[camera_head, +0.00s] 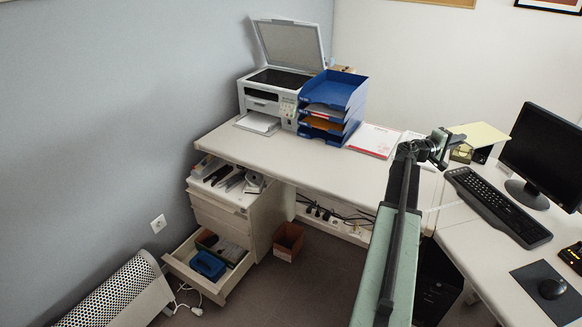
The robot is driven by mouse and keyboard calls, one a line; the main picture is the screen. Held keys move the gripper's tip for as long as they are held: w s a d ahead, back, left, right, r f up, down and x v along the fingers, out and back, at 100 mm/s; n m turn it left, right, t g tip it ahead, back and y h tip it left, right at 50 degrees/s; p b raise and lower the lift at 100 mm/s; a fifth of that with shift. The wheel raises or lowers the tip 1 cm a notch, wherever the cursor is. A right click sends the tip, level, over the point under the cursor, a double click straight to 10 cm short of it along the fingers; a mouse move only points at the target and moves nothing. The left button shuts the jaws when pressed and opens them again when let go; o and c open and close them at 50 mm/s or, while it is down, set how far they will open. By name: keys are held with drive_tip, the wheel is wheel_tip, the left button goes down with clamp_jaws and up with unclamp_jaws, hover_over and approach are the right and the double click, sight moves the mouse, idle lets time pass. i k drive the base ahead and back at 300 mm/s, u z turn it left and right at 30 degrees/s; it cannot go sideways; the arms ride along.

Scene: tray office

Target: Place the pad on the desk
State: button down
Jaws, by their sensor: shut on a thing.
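My gripper (450,139) is over the right part of the desk (300,168), near where it meets the section with the monitor. It is shut on a flat, pale yellow pad (481,135). The pad sticks out to the right of the jaws and looks raised above the desk top. My gripper hides the pad's left end. My arm crosses in front of the desk and hides part of its front edge.
A white printer (270,100) with its lid up, blue letter trays (345,92) and a red-and-white booklet (373,140) stand at the back. A monitor (543,150) and keyboard (497,205) are at right. Two drawers (225,190) (222,290) are open. The desk's front middle is clear.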

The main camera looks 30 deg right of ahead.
sight(298, 169)
drive_tip(key=u, duration=0.75)
drive_tip(key=i, duration=1)
drive_tip(key=u, duration=0.05)
